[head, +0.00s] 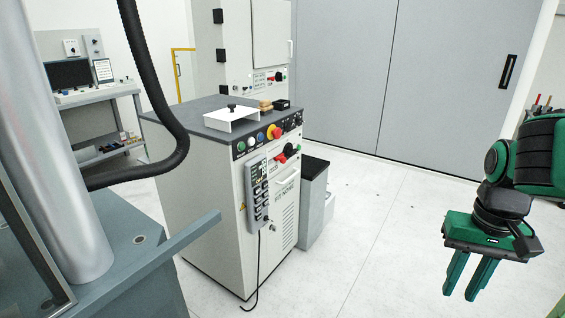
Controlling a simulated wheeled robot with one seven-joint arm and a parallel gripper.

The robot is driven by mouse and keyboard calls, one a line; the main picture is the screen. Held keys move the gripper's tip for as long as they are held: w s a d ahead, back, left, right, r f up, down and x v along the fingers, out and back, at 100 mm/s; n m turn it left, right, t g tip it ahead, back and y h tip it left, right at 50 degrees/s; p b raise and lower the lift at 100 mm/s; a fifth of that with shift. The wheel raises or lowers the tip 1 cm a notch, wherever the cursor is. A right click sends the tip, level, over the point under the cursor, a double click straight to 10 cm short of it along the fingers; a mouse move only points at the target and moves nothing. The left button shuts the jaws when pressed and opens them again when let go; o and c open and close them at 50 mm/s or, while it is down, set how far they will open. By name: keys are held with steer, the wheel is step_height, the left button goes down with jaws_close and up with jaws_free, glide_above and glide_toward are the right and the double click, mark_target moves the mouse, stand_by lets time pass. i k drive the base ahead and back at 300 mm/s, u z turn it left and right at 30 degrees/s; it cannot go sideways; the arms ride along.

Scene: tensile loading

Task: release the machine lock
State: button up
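A light grey control cabinet (215,215) stands in the middle with a dark top. Its upper front strip carries coloured buttons and a red knob on a yellow base (274,132). A grey hand-held control panel (257,192) hangs on the cabinet's front, with a cable running down. I cannot tell which of these is the machine lock. My gripper (461,295) is green, at the lower right, pointing down over the floor. Its two fingers are apart with nothing between them. It is well away from the cabinet.
A grey machine base (140,262) with a thick metal column (55,150) fills the left foreground. A dark-topped bin (313,200) stands beside the cabinet. The floor between the cabinet and my gripper is clear.

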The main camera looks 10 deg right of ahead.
mark_target(282, 160)
steer(key=i, duration=1)
steer(key=z, duration=0.05)
steer(key=k, duration=0.5)
steer(key=z, duration=0.7)
steer(key=i, duration=1.45)
steer(key=u, duration=0.9)
